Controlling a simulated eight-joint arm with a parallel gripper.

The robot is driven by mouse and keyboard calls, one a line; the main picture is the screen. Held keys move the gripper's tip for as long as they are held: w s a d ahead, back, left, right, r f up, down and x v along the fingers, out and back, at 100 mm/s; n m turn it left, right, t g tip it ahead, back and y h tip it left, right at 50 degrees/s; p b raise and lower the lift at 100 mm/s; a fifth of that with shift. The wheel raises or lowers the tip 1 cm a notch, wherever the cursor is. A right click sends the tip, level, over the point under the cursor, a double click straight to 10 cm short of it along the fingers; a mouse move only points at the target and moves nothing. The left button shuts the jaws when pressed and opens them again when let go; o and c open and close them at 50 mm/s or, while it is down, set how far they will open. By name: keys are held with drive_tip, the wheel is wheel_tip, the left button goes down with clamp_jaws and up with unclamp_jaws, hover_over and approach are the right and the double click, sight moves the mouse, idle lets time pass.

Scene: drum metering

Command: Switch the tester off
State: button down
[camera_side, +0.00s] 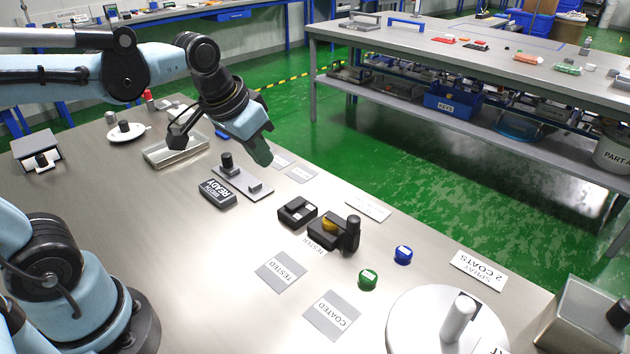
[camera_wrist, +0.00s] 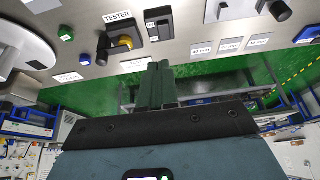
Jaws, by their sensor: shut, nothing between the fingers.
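The tester (camera_side: 326,231) is a black unit with a brass-yellow part on top and an upright black knob at its right end, near the middle of the bench. A black box with white faces (camera_side: 297,212) sits just left of it; I cannot read its switch position. In the wrist view, the tester (camera_wrist: 122,44) and the black box (camera_wrist: 158,27) are near the top, by a TESTER label. My gripper (camera_side: 261,154) is shut and empty, in the air behind and left of the tester. Its green fingers (camera_wrist: 157,84) also show in the wrist view, apart from the tester.
A READY display (camera_side: 217,193) and a grey plate with black knobs (camera_side: 243,183) lie left of the tester. Green (camera_side: 368,280) and blue (camera_side: 403,255) buttons and a white turntable (camera_side: 420,320) are to the right. TESTED (camera_side: 281,272) and COATED (camera_side: 332,315) cards lie flat in front.

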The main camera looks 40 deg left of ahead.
sight(299, 200)
drive_tip(key=w+g, duration=0.4)
drive_tip(key=w, duration=0.5)
drive_tip(key=shift+w+a+r+g, duration=0.2)
drive_tip(key=shift+a+g, duration=0.2)
drive_tip(key=shift+f, duration=0.1)
wheel_tip(299, 200, down, 14)
drive_tip(key=shift+r, duration=0.1)
idle(0.5)
